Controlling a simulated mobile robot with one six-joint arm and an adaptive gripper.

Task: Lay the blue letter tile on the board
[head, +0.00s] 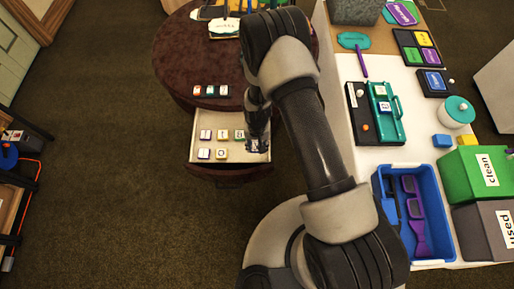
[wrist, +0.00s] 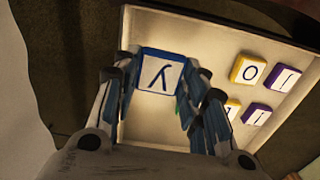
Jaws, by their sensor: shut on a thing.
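The blue letter tile (wrist: 158,72) has a blue edge and a white face with a dark letter like a Y. My gripper (wrist: 157,85) is shut on it, with one finger on each side in the wrist view. In the head view my gripper (head: 257,143) is low over the right side of an open pale drawer (head: 218,118); the tile is hard to make out there. I cannot tell whether the tile touches the drawer floor. No board is clearly identifiable; a teal tray-like piece (head: 397,126) with tiles lies on the white table.
Other letter tiles (head: 213,154) lie in the drawer, with purple and yellow ones (wrist: 257,114) to the right in the wrist view. Three tiles (head: 210,90) stand in a row on the round brown table (head: 195,60). A blue bin (head: 378,190) holds tools.

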